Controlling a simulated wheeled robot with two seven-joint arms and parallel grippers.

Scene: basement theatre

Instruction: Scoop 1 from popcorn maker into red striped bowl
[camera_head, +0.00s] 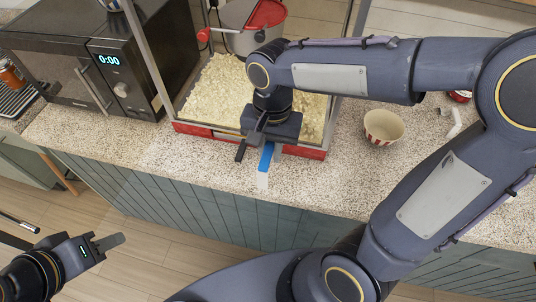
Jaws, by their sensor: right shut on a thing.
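The popcorn maker (305,152) stands on the counter, with a red base, metal frame posts and a silver kettle (252,35) with a red lid. Popcorn (215,90) covers its floor. The red striped bowl (383,127) stands upright on the counter to the right; its inside looks empty. My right gripper (255,150) is at the popcorn maker's front edge, shut on a blue-handled tool (266,157), seemingly a scoop. My gripper and arm hide much of this tool. My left gripper (105,243) is low at left, over the floor; its opening is unclear.
A black microwave (130,75) stands left of the popcorn maker, and a coffee machine (15,95) at the far left. A small white object (455,122) lies right of the bowl. The speckled counter (210,160) is clear in front.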

